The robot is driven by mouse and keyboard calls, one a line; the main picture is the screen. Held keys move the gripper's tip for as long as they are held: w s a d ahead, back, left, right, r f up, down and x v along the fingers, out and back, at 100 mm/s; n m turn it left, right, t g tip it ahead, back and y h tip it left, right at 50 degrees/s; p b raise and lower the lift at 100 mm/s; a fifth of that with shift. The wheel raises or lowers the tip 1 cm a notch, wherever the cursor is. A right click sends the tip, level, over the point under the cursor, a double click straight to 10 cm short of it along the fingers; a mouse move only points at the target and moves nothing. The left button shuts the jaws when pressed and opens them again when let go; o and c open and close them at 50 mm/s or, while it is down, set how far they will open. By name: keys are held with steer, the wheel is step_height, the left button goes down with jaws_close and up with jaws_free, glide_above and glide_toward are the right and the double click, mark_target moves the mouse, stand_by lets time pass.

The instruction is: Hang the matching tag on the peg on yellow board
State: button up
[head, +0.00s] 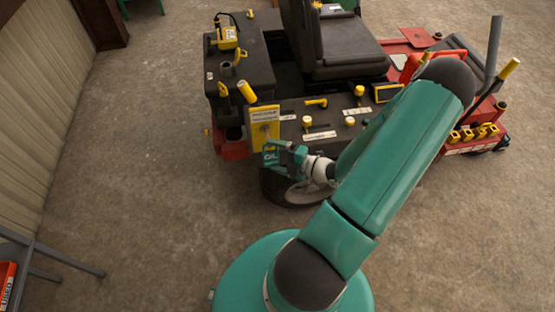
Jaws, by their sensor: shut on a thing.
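The yellow board (258,131) stands upright at the front left corner of a dark mower-like machine and has a pale label across its top. The label's words are too small to read. My gripper (274,153) is in front of the board's lower part and is shut on a small teal tag (269,159) with pale lettering, which looks like "OIL". The tag overlaps the board's lower edge in this view. I cannot tell whether it touches the board. The peg is not clearly visible; the tag and gripper cover part of the board.
The machine has a black seat (340,45), a yellow handle (247,92) close above the board, and several knobs on its dark panel. A red bin (7,283) is at the lower left beside a grey metal frame (50,258).

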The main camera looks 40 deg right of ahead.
steer(key=w+d+f, duration=0.1)
steer(key=w+d, duration=0.2)
steer(key=w, duration=0.2)
steer(key=shift+d, duration=0.2)
stand_by(0.6)
stand_by(0.5)
steer(key=o, duration=0.8)
steer(key=shift+s, duration=0.1)
steer(key=v, duration=1.3)
steer(key=shift+s, duration=0.35)
